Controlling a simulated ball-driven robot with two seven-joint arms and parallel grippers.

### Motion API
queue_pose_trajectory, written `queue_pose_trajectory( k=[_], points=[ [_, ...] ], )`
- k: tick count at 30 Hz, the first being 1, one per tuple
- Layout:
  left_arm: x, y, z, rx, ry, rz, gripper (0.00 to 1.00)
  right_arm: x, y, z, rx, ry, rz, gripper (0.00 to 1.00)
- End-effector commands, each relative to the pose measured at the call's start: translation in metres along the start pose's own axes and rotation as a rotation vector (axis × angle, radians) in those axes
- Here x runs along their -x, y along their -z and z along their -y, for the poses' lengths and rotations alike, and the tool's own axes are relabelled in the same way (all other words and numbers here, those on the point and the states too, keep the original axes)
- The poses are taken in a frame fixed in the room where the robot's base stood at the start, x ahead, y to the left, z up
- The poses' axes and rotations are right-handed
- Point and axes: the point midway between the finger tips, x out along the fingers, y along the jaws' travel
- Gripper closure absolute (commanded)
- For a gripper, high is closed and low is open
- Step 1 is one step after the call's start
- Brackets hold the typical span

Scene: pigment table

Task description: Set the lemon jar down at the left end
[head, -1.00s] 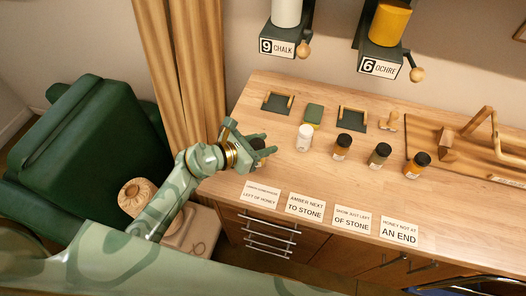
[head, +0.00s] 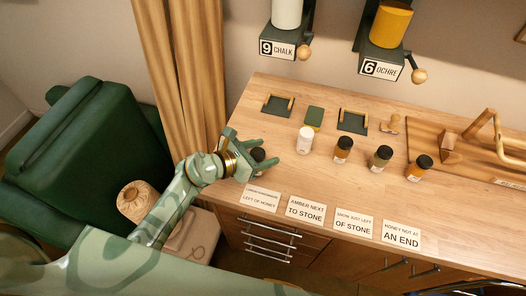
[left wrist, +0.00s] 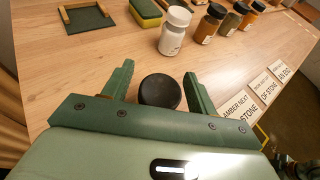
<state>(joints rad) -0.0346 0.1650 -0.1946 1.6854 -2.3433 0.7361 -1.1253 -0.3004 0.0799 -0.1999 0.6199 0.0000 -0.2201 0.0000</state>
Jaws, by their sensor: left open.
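The jar at the left end of the row, which I take for the lemon jar, shows mostly as a round black lid (left wrist: 160,91). Its body is hidden, so its colour does not show. In the head view the jar (head: 258,155) is by the table's front left edge. My left gripper (head: 267,149) is open, with one finger on either side of the jar. In the left wrist view the fingers (left wrist: 158,74) stand apart from the lid, with gaps on both sides. My right gripper is not in view.
To the right stand a white jar (head: 305,140), a brown jar (head: 343,150), a grey-olive jar (head: 380,158) and an amber jar (head: 419,168). Clue cards (head: 305,209) lie along the front edge. Behind are a green sponge (head: 314,116) and dark trays (head: 278,105).

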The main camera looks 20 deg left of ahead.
Motion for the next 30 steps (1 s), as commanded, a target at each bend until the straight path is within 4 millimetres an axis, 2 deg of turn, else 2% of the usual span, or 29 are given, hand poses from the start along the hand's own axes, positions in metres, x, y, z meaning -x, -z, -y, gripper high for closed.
queue_pose_trajectory(
  k=[9, 15, 20, 30],
  points=[
    [0.071, 0.001, 0.000, -0.003, -0.001, -0.005, 0.42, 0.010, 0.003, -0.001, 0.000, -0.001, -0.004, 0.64],
    [0.105, 0.001, 0.000, -0.001, 0.000, -0.004, 0.42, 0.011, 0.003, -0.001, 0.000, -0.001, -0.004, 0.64],
    [0.116, 0.001, 0.000, 0.000, 0.001, -0.002, 0.42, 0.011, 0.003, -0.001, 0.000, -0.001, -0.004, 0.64],
    [0.116, 0.001, 0.000, 0.000, 0.000, -0.001, 0.42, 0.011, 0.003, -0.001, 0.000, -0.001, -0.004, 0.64]
  ],
)
